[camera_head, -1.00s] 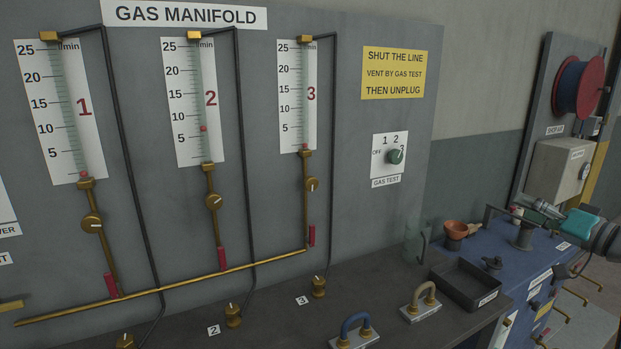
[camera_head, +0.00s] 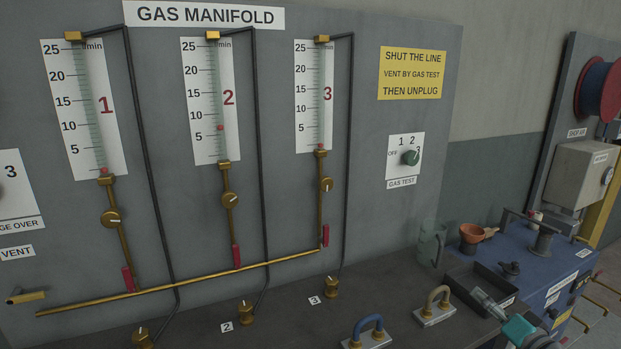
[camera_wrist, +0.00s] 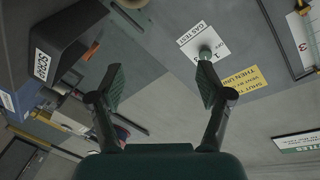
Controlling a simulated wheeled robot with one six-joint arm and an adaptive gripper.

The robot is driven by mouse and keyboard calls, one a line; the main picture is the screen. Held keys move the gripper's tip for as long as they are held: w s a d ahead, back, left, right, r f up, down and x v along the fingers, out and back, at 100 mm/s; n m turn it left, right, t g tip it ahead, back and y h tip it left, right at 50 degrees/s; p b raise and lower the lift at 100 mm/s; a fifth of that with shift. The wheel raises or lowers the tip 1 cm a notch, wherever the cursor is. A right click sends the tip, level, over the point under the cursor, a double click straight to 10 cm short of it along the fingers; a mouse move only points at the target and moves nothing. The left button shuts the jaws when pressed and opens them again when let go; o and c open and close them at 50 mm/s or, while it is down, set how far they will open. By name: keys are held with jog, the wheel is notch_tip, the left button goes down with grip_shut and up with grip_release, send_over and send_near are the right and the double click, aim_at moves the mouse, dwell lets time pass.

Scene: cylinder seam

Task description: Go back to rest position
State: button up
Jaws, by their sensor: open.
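My gripper (camera_head: 496,312) shows at the lower right of the head view, above the front of the work surface and partly over the dark tray. In the wrist view my gripper (camera_wrist: 161,88) is open, its two fingers wide apart with nothing between them.
The gas manifold panel has three flow tubes (camera_head: 92,110). A dark tray (camera_head: 462,277), an orange funnel (camera_head: 472,233), a glass jug (camera_head: 431,245), a tan-handled block (camera_head: 436,309) and a blue-handled block (camera_head: 368,332) stand along the bench. A red reel (camera_head: 600,90) hangs at right.

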jog(key=s+a+f+g+h, duration=0.1)
jog(key=s+a+f+h, duration=0.1)
jog(key=s+a+f, duration=0.75)
jog(key=s+a+f+g+h, duration=0.1)
jog(key=s+a+f+h, duration=0.1)
jog(key=s+a+f, duration=0.75)
jog(key=s+a+f+n, duration=0.1)
jog(key=s+a, duration=0.1)
jog(key=s, duration=0.7)
jog(key=s+a+f+n, duration=0.1)
jog(key=s+n, duration=0.1)
jog(key=s, duration=0.7)
jog(key=s+a+r+n, duration=0.1)
jog(key=s+r+n, duration=0.1)
jog(key=s+r, duration=0.2)
jog(key=s+a+r+n+y, duration=0.1)
jog(key=s+r, duration=0.3)
jog(key=s, duration=0.5)
jog(key=shift+s+a+n+y, duration=0.15)
jog(key=shift+a+n+y, duration=0.15)
jog(key=shift+a+n, duration=0.35)
